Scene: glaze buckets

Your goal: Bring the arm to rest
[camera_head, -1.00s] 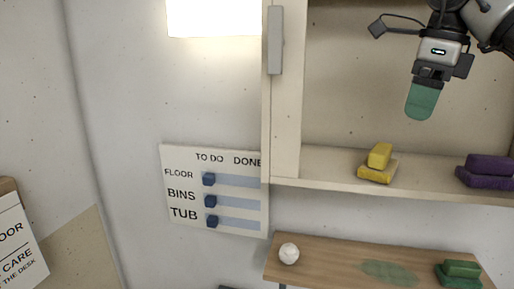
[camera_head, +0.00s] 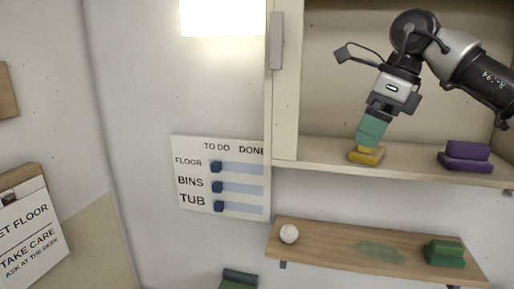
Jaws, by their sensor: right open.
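My right gripper (camera_head: 370,132) comes down from the upper right with green fingers. It is seen nearly side-on, with its tips over the yellow blocks (camera_head: 366,157) on the shelf. The fingers hide much of the upper yellow block. I cannot tell whether they touch it. My right arm (camera_head: 468,65) reaches in from the right edge, inside the open cabinet. My left gripper is not in view.
The cabinet shelf (camera_head: 415,167) also bears purple blocks (camera_head: 466,157). A wooden shelf (camera_head: 330,247) below holds a white ball (camera_head: 289,234) and green blocks (camera_head: 445,252). A to-do board (camera_head: 220,178) with blue sliders hangs left. The shelf between yellow and purple is clear.

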